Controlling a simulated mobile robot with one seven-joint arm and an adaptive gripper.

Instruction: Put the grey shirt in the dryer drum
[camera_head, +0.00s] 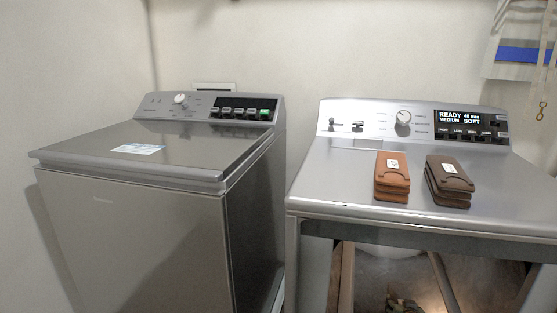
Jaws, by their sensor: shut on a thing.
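The right-hand machine (330,185), a silver unit with a lit display reading READY, stands at the right. Below its top edge, the front shows a dark recess with a pale rounded shape near its top (390,250). I cannot tell whether this is part of the drum or cloth. A small unclear shape (402,302) lies low in the recess at the bottom edge of the picture. No grey shirt can be made out.
A grey top-load washer (130,240) with its lid shut stands at the left. An orange-brown folded leather item (392,178) and a dark brown one (449,182) lie on the right machine's top. A striped cloth (522,45) hangs at the upper right.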

